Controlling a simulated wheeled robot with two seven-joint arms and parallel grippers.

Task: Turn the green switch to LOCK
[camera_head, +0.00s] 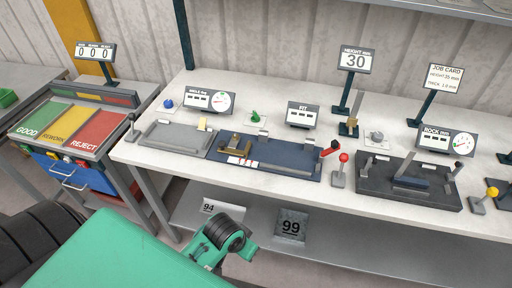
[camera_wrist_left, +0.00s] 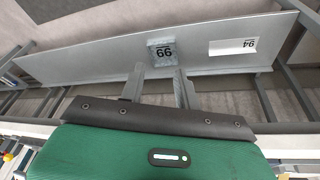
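The green switch (camera_head: 256,116) is a small green knob on a white plate, standing on the white workbench behind the dark blue fixture. It is too small for me to read its position or any LOCK marking. My left gripper (camera_wrist_left: 160,88) shows in the left wrist view, with its two grey fingers apart and nothing between them. It points toward the grey lower shelf, away from the switch. In the head view green parts of my own arm fill the bottom left, and I cannot make out the fingers. My right gripper is in neither view.
A blue knob (camera_head: 168,103) and a grey knob (camera_head: 376,135) stand on the same bench (camera_head: 150,158). Dial displays, fixtures and a red-ball lever (camera_head: 343,158) surround the green switch. The lower shelf (camera_head: 345,243) holds plates marked 94 and 99. A sorting station (camera_head: 75,128) stands left.

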